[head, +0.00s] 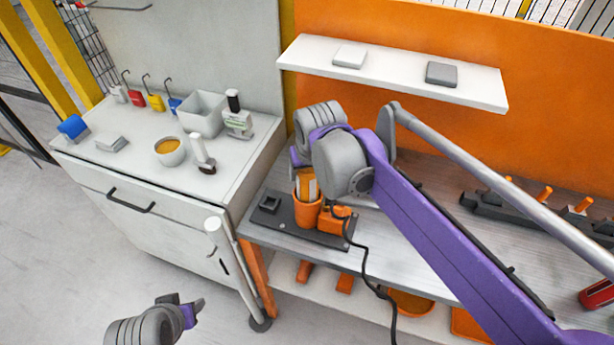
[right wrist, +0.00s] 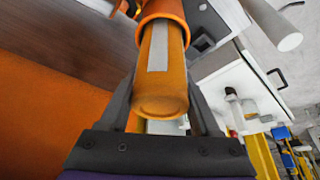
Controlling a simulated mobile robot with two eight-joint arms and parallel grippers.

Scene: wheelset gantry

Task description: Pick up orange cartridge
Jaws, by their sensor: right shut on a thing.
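The orange cartridge, with a pale grey stripe, shows in the right wrist view (right wrist: 165,85) and, partly hidden, in the head view (head: 311,187). Its far end sits inside an orange round holder (head: 306,213), whose rim also shows in the right wrist view (right wrist: 163,11). My right gripper (right wrist: 163,78) is shut on the cartridge, with one finger on each side. In the head view its wrist hides most of the grip. My left gripper (head: 187,306) is low over the floor at the left, away from the cartridge; its jaw opening is unclear.
The holder stands on a dark base plate (head: 285,222) on the metal bench, beside an orange block (head: 333,220) and a black cable (head: 364,265). A white shelf (head: 400,72) hangs behind my right arm. A white cabinet (head: 120,160) with a bowl, bin and bottles stands left.

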